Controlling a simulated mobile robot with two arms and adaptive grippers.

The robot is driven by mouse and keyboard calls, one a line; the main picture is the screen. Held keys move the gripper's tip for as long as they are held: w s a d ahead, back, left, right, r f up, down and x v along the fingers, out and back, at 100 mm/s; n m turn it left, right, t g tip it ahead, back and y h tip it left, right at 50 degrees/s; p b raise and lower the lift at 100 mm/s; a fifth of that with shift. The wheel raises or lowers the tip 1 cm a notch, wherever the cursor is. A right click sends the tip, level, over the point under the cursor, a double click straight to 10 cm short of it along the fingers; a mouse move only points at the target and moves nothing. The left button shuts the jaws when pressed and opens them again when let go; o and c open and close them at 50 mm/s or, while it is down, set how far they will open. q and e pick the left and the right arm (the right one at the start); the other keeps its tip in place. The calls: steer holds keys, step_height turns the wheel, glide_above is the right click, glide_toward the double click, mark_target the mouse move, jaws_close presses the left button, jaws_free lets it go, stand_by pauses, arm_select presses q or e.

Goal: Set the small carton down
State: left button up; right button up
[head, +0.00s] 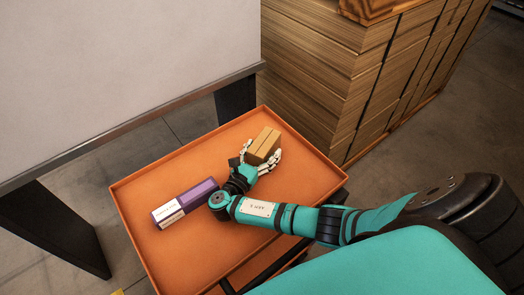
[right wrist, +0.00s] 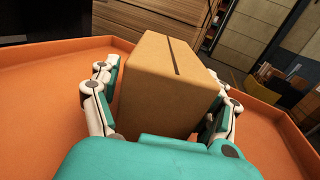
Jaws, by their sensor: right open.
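The small carton (head: 263,144) is a brown cardboard box with a dark strip along its top. It is at the far part of an orange tray (head: 150,205). My right gripper (head: 262,158) is around it, with fingers on both sides. In the right wrist view the carton (right wrist: 168,85) stands between the spread fingers of the right gripper (right wrist: 165,110). A gap shows beside the left finger; contact on the right side is hard to tell. The carton appears to rest on the tray, its base partly hidden. My left gripper is not in view.
A purple and white box (head: 183,203) lies on the tray, left of my right wrist. A raised rim runs around the tray. A table with dark legs (head: 62,228) stands at the left. Strapped cardboard stacks (head: 325,75) stand behind.

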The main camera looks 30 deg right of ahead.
steer(key=b+v, duration=0.1)
steer(key=v, duration=1.1)
steer(key=shift+r, duration=0.1)
